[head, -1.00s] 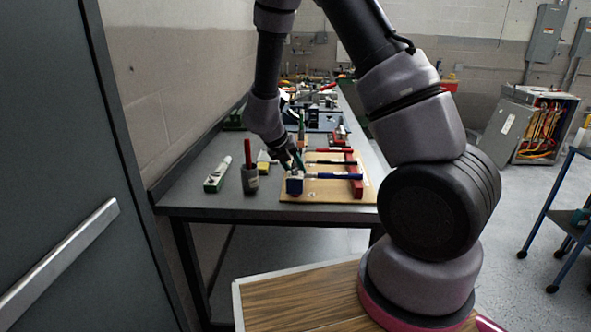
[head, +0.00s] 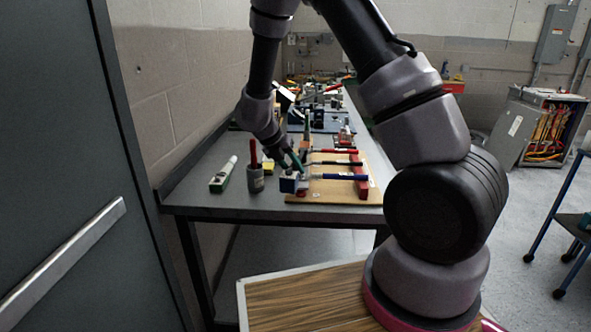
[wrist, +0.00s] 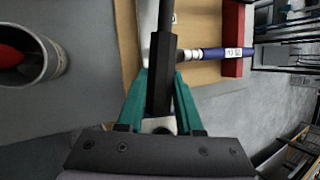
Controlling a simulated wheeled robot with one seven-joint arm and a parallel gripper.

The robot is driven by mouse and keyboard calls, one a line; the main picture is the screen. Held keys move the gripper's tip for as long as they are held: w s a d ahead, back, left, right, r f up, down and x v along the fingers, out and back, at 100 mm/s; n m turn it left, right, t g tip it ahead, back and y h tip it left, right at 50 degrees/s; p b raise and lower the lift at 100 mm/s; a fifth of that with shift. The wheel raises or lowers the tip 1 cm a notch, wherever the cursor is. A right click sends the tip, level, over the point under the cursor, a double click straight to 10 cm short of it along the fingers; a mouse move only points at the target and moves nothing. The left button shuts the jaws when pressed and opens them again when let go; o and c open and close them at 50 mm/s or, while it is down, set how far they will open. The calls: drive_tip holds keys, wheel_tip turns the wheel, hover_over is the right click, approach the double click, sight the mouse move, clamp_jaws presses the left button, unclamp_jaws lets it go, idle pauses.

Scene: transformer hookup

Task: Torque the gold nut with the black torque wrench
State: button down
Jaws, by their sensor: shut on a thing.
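My gripper (wrist: 160,105) has green fingers shut on a black hexagonal handle in the wrist view. The handle belongs to the black torque wrench (wrist: 161,70), whose dark shaft runs to the top of that view. In the head view my gripper (head: 294,160) is over the left side of the wooden board (head: 335,196). I cannot make out the gold nut.
A grey cup (head: 255,180) with a red-handled tool stands left of the board, beside a green-and-white tube (head: 223,175). Red and black cables (head: 338,151) lie behind the blue one. More gear fills the back of the bench (head: 195,203). A dark door is at left.

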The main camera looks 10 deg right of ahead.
idle(0.3)
drive_tip(key=shift+w+a+m+g, duration=0.3)
drive_tip(key=shift+w+a+m, duration=0.05)
drive_tip(key=shift+a+m, duration=0.25)
drive_tip(key=shift+s+d+n+t, duration=0.4)
drive_tip(key=shift+s+d+n, duration=0.05)
drive_tip(key=shift+d+n, duration=0.35)
drive_tip(key=shift+r, duration=0.15)
drive_tip(key=shift+r, duration=2.15)
